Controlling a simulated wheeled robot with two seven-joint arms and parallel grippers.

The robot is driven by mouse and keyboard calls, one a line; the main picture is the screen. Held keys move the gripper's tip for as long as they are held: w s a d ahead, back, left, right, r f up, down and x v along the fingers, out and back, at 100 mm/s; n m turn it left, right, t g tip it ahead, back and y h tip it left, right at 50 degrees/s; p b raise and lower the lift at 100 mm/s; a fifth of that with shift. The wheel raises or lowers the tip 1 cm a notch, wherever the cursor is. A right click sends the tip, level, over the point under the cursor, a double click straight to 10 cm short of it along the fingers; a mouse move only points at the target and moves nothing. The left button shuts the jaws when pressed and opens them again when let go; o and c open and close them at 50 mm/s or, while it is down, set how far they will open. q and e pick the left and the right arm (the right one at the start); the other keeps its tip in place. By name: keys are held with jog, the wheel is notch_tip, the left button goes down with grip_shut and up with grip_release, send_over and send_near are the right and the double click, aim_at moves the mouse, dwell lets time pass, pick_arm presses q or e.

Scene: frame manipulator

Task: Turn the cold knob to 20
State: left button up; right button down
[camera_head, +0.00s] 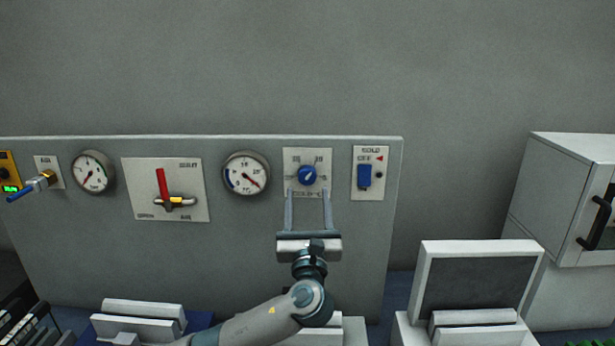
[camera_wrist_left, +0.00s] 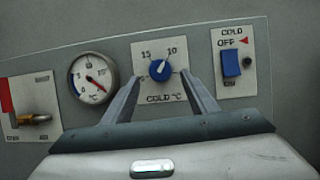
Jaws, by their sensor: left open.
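The cold knob (camera_head: 307,175) is a round blue dial with a light pointer mark on a white plate labelled COLD °C. In the left wrist view the knob (camera_wrist_left: 161,70) has 15 and 10 printed above it, and its pointer tilts up to the right, toward the 10. My left gripper (camera_head: 308,192) is open. Its two fingers point at the plate, one on each side below the knob; whether they touch anything I cannot tell. My right gripper is not in view.
A cold OFF/ON switch (camera_head: 365,176) is right of the knob. A round gauge (camera_head: 246,173) and a red lever (camera_head: 163,185) are left of it. A white cabinet (camera_head: 560,200) stands at right.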

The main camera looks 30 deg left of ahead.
aim_at(307, 179)
pick_arm(q)
jog(key=p+x, duration=0.1)
jog(key=x, duration=0.4)
jog(key=shift+f+p, duration=0.1)
jog(key=shift+p, duration=0.2)
jog(key=c, duration=1.1)
jog(key=shift+o, duration=0.2)
